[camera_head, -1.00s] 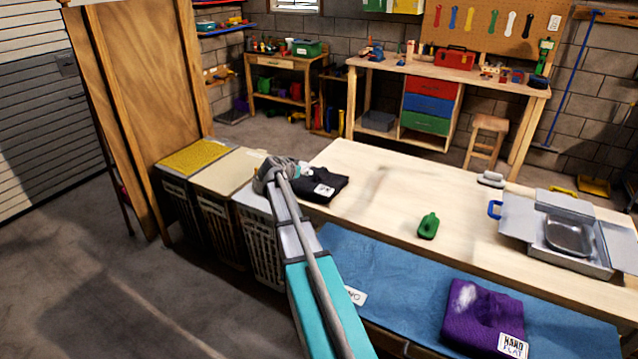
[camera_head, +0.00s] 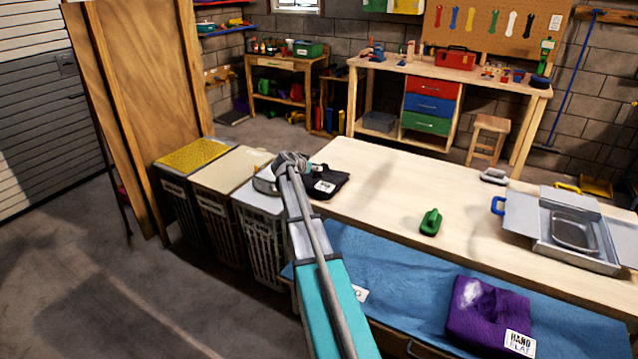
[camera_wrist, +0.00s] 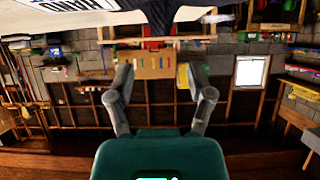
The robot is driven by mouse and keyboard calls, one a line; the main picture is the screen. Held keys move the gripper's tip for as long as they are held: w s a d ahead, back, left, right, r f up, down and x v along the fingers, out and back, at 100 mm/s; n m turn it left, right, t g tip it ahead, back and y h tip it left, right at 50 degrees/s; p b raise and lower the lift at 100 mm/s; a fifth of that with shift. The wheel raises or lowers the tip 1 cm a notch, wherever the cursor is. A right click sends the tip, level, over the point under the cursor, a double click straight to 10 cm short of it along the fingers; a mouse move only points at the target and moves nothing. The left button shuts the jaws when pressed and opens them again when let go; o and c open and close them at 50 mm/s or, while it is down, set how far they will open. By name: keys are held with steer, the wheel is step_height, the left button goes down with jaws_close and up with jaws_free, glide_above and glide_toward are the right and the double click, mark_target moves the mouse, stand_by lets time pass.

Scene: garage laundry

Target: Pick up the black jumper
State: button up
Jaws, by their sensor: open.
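The black jumper (camera_head: 330,184) lies folded at the left end of the wooden table, with a white label on it. Its left part is hidden behind my wrist. In the wrist view, dark cloth (camera_wrist: 160,12) that looks like the jumper shows at the top edge, beyond the fingers. My gripper (camera_wrist: 156,82) is open, with its two fingers spread and nothing between them. In the head view my wrist is at the jumper's left side; the fingertips cannot be made out, nor whether they touch the cloth.
The wooden table (camera_head: 385,205) also bears a green bottle-like object (camera_head: 430,222) and a grey metal case (camera_head: 590,245). A purple folded garment (camera_head: 488,312) lies on the blue mat (camera_head: 400,290) in front. Hampers (camera_head: 215,180) stand left of the table.

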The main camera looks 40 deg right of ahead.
mark_target(321, 174)
steer(key=shift+w+d+f, duration=0.25)
steer(key=shift+d+f, duration=0.05)
steer(key=shift+d, duration=0.25)
steer(key=shift+b+x, duration=1.3)
steer(key=shift+x, duration=0.75)
steer(key=shift+w+d+f, duration=0.2)
steer(key=shift+d+f, duration=0.2)
steer(key=shift+d, duration=0.05)
jaws_close()
